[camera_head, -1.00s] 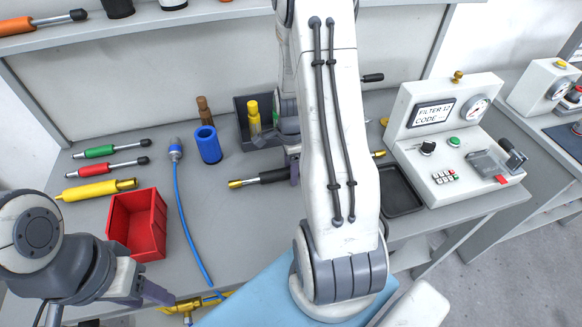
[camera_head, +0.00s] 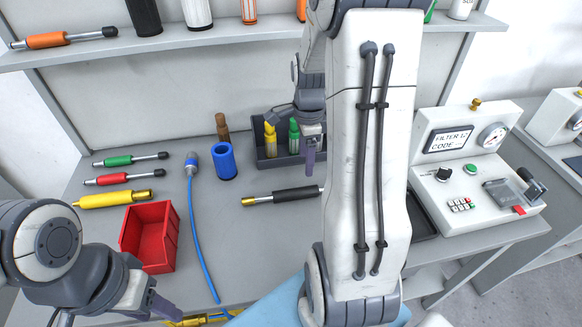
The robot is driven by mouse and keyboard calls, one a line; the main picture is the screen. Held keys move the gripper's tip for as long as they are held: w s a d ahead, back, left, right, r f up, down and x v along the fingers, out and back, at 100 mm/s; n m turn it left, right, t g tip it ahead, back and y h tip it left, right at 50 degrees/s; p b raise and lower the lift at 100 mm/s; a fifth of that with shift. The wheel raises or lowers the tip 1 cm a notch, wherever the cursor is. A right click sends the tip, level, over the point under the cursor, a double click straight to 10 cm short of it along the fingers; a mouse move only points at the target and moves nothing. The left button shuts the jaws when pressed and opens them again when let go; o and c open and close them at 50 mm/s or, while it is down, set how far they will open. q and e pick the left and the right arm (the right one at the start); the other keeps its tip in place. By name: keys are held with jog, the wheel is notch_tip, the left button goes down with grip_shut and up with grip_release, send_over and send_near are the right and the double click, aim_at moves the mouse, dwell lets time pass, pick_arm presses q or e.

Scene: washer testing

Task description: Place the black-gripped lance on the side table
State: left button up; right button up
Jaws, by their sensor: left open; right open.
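The black-gripped lance (camera_head: 290,195) lies on the grey workbench (camera_head: 265,245), its brass tip pointing left. Its right end is hidden behind my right arm. My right gripper (camera_head: 311,158) is open and empty, hanging behind the lance in the picture, in front of the dark bin; I see no contact with the lance. My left gripper (camera_head: 158,304) is open and empty low at the left, near the red bin. Another table (camera_head: 500,262) stands at the right; I cannot tell whether it is the side table.
A red bin (camera_head: 150,238), blue hose (camera_head: 197,240), blue cylinder (camera_head: 223,162) and several coloured tools lie left of the lance. A dark bin (camera_head: 266,162) holds bottles. The filter console (camera_head: 470,170) stands right. The bench in front of the lance is clear.

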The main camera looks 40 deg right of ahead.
jog(key=s+a+r+n, duration=0.1)
jog(key=a+r+n, duration=0.1)
jog(key=a+n, duration=0.65)
jog(key=s+a+r+n, duration=0.1)
jog(key=a+r+n, duration=0.1)
jog(key=a+n, duration=0.65)
jog(key=s+a+r+n+y, duration=0.1)
jog(key=s+a+n, duration=1.2)
jog(key=s+a, duration=0.1)
jog(key=shift+r+n, duration=0.25)
jog(key=shift+n, duration=0.05)
